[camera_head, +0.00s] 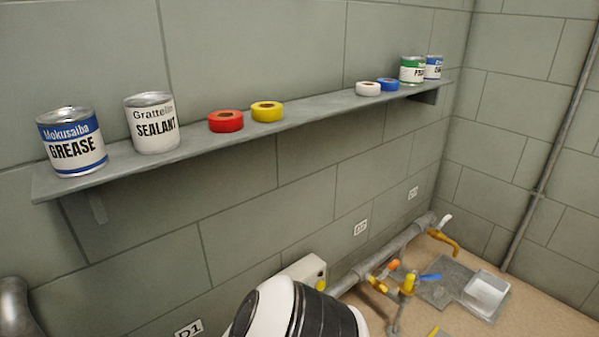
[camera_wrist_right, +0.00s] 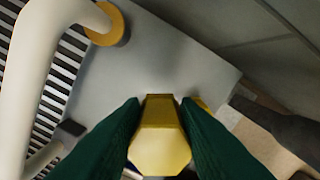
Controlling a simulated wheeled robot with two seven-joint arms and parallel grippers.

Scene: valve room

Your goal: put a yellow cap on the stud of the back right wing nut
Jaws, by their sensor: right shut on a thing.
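In the right wrist view my right gripper (camera_wrist_right: 160,135) has its two dark green fingers shut on a yellow, faceted cap (camera_wrist_right: 160,148). The cap is held over or in front of a pale grey surface; I cannot tell its distance from it. A second yellow thing (camera_wrist_right: 204,104) shows partly behind the finger on the right. I cannot make out any wing nut or stud in either view. My left gripper is not in view. In the head view my white and black arm part covers the bottom middle.
A white curved pipe with a yellow collar (camera_wrist_right: 108,25) stands at the wrist view's upper left, over a striped grating. In the head view, a wall pipe (camera_head: 385,248) has coloured valve handles (camera_head: 409,283). A shelf (camera_head: 205,143) holds cans and tape rolls. A white tray (camera_head: 487,290) lies at right.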

